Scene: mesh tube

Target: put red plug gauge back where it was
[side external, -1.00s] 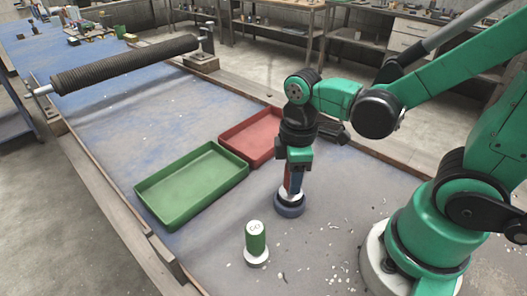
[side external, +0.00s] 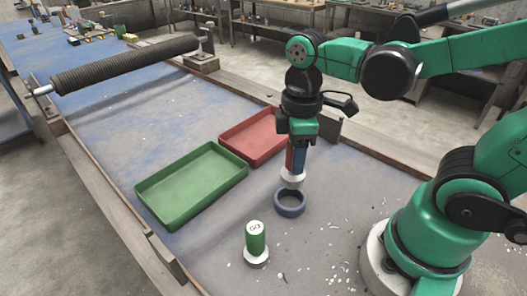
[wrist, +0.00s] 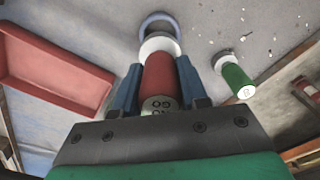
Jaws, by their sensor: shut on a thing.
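The red plug gauge (side external: 289,158) has a red handle and a white disc-shaped lower end; it also shows in the wrist view (wrist: 158,75). My gripper (side external: 295,162) is shut on its red handle, with the blue fingers on either side, and holds it about upright. The blue-grey ring (side external: 290,204) lies flat on the table just below the gauge, its opening empty. A small gap shows between the white end and the ring. In the wrist view the ring (wrist: 158,18) is partly hidden by the white end.
A green plug gauge (side external: 256,240) stands on a white base in front of the ring. A green tray (side external: 192,187) and a red tray (side external: 253,137) lie to the left, both empty. A dark mesh tube (side external: 125,65) spans the far left. White scraps litter the table.

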